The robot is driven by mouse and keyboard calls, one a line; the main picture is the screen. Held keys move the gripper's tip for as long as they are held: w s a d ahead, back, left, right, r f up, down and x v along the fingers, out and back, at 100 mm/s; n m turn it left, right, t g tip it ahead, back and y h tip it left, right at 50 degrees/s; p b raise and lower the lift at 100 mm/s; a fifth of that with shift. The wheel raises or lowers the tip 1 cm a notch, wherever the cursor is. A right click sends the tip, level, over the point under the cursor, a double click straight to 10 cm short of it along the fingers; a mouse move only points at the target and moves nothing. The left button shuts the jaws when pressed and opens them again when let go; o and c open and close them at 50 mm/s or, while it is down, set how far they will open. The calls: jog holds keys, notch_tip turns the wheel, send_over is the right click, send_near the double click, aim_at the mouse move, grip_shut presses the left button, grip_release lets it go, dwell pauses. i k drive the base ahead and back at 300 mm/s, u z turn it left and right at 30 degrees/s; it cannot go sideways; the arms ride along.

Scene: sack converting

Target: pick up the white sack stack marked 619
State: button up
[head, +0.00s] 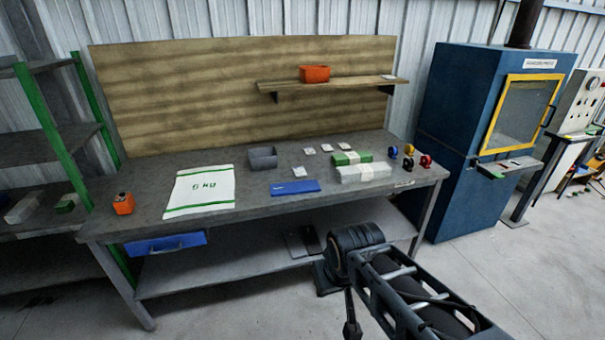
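A white sack stack (363,173) lies on the workbench top, right of the middle, near the front edge. A green-and-white stack (351,158) lies just behind it. Another whitish stack (22,209) and a green-and-white one (67,203) lie on the left rack. No number 619 is readable on any stack. My arm reaches in from the bottom right, in front of the bench and apart from the stacks. A dark part at its end, probably my gripper (351,324), is low at the bottom edge; its fingers cannot be made out.
The workbench (265,204) also holds a sack marked 5 kg (201,190), a grey bin (263,158), a blue flat item (295,187), colored tape rolls (408,160) and an orange item (123,204). A blue cabinet machine (455,150) stands at right. Floor shows at bottom right.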

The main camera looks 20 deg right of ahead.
aim_at(363, 172)
jog(key=z, duration=0.55)
jog(key=i, duration=1.8)
jog(key=u, duration=0.55)
